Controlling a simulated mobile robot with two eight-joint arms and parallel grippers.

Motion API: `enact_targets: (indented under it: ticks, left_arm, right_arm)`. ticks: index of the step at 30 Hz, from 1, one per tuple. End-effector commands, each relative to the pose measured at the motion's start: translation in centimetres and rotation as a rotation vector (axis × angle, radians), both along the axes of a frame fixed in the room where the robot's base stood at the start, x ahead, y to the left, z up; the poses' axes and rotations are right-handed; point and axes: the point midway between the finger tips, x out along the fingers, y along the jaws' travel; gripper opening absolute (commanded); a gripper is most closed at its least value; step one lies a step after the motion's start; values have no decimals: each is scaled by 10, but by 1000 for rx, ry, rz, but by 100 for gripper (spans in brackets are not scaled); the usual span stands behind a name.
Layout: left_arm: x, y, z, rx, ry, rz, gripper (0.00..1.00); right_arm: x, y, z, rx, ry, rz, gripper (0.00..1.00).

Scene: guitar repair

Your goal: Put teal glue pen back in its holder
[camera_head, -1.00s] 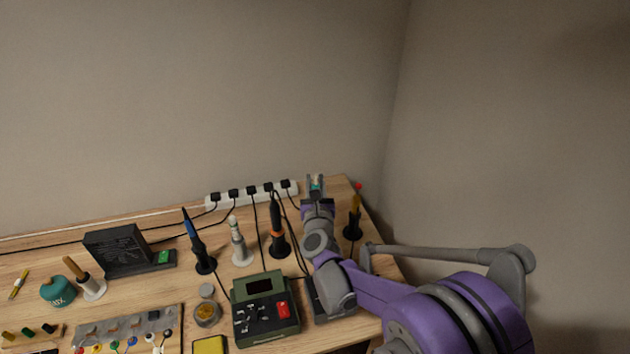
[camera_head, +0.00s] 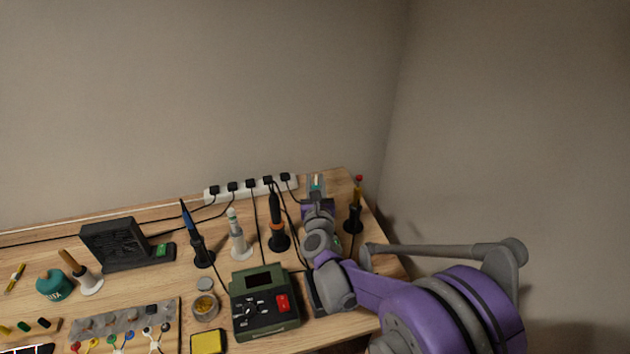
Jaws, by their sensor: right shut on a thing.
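My right gripper (camera_head: 316,185) is at the back right of the bench, near the end of the power strip, with its fingers pointing away from me. It is shut on a small teal thing (camera_head: 316,181), likely the teal glue pen; only a bit of it shows between the fingers. My wrist and forearm hide the rest of it and the bench right below. I cannot make out an empty holder; one may be hidden behind my arm. My left gripper is not in view.
Close to my right arm stand an orange-black tool (camera_head: 276,225) on its left and a yellow-handled tool in a black stand (camera_head: 353,222) on its right. A white pen (camera_head: 236,235), a blue iron (camera_head: 194,235), a green station (camera_head: 265,300) and a power strip (camera_head: 240,189) are farther left.

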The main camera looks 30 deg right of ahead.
Motion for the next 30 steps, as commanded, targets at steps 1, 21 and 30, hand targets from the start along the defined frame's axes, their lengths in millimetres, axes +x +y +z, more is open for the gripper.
enact_targets:
  ticks: [1, 21, 30]
  left_arm:
    - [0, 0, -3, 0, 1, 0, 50]
    - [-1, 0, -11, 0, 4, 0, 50]
    - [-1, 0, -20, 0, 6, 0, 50]
  right_arm:
    - [0, 0, -4, 0, 0, 0, 0]
    - [0, 0, -15, 0, 0, 0, 0]
    - [0, 0, -28, 1, 0, 0, 0]
